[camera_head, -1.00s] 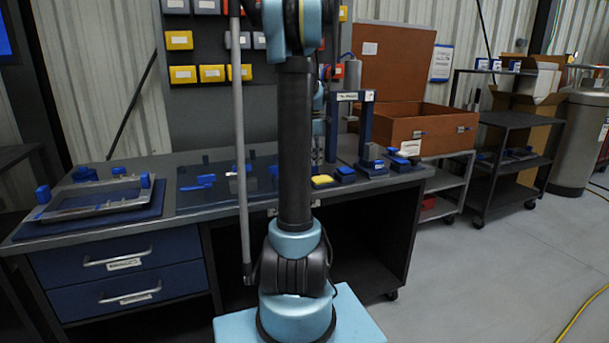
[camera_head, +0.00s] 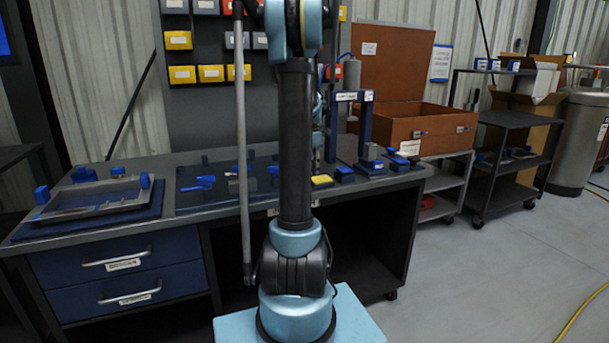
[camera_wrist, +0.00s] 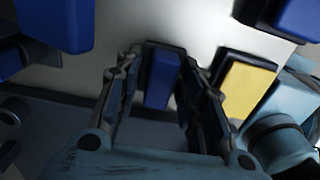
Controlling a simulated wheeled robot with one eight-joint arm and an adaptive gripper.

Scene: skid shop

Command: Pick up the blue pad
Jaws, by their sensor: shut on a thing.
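In the wrist view a blue pad (camera_wrist: 162,78) on a dark base sits between the two fingers of my gripper (camera_wrist: 161,62). The fingers are shut on it, one on each side. A yellow pad (camera_wrist: 248,90) on a dark base lies just right of the right finger. In the head view the yellow pad (camera_head: 321,181) is on the workbench, right of my arm. My gripper and the held pad are hidden behind my arm there. I cannot tell whether the held pad touches the surface.
The workbench (camera_head: 190,220) carries several other blue parts, a metal frame (camera_head: 95,200) at left and a dark blue upright stand (camera_head: 365,130) at right. A bin board stands behind. An open brown case (camera_head: 425,125) is at right.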

